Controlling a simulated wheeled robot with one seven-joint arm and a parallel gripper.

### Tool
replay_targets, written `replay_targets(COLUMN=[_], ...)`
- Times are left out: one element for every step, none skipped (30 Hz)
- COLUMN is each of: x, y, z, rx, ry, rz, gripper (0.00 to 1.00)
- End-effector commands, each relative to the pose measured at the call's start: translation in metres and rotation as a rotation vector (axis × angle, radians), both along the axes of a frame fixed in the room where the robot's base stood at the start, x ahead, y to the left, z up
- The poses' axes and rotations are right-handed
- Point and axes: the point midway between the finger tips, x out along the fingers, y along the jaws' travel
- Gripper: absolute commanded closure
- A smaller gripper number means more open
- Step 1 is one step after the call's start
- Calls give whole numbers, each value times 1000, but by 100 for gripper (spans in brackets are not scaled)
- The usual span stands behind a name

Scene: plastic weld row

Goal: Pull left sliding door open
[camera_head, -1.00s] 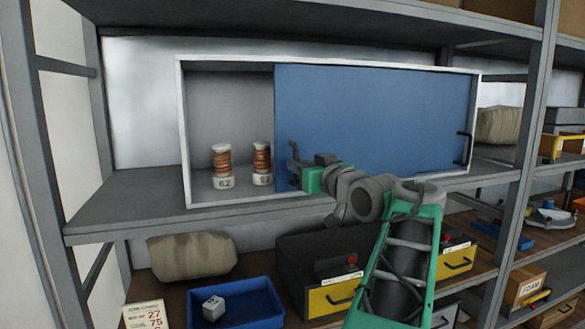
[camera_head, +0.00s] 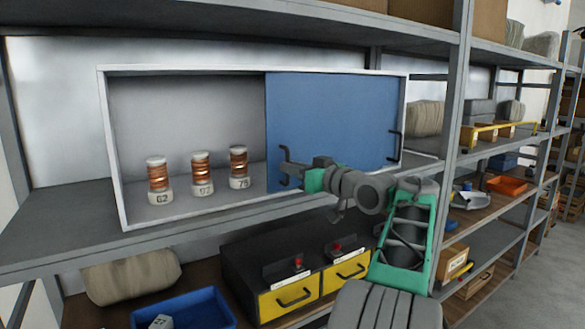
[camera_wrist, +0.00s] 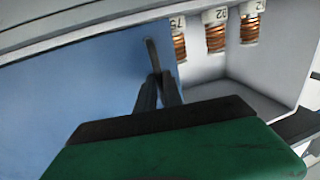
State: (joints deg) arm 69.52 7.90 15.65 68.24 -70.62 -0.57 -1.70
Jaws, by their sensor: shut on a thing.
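The blue left sliding door (camera_head: 325,115) covers the right part of a white-framed cabinet, and the left part is open. My gripper (camera_head: 290,172) is shut on the dark handle (camera_head: 285,158) near the door's left edge. In the wrist view the two dark fingers close together on the handle (camera_wrist: 152,55), against the blue door (camera_wrist: 85,95). Behind the opening, several copper-wound spools (camera_head: 201,172) stand upright on the cabinet floor. A second dark handle (camera_head: 394,146) shows at the right end.
The grey shelf (camera_head: 60,225) bears the cabinet. Below are a drawer unit with yellow fronts (camera_head: 290,297), a blue bin (camera_head: 190,308) and a tan sack (camera_head: 130,276). A grey upright post (camera_head: 455,130) stands right of the cabinet.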

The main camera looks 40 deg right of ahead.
Motion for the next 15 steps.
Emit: replay_targets(x=[0,0,0,0,0,0,0,-1,-1,-1,-1,-1,-1,-1,-1], y=[-1,-1,-1,-1,-1,-1,-1,-1,-1,-1,-1,-1,-1,-1,-1], z=[-3,-3,-2,-2,-2,-2,-1,-1,-1,-1,-1,-1,0,0,0], rx=[4,4,4,3,3,3,2,2,2,2,1,1,1,1,1], ry=[3,3,3,2,2,2,2,1,1,1,1,1,0,0,0], rz=[-1,-1,-2,-2,-2,-2,-2,-2,-2,-3,-3,-3,-3,-3,-3], gripper=[100,88,85,83,80,77,75,72,69,68,68,68,68,68,68])
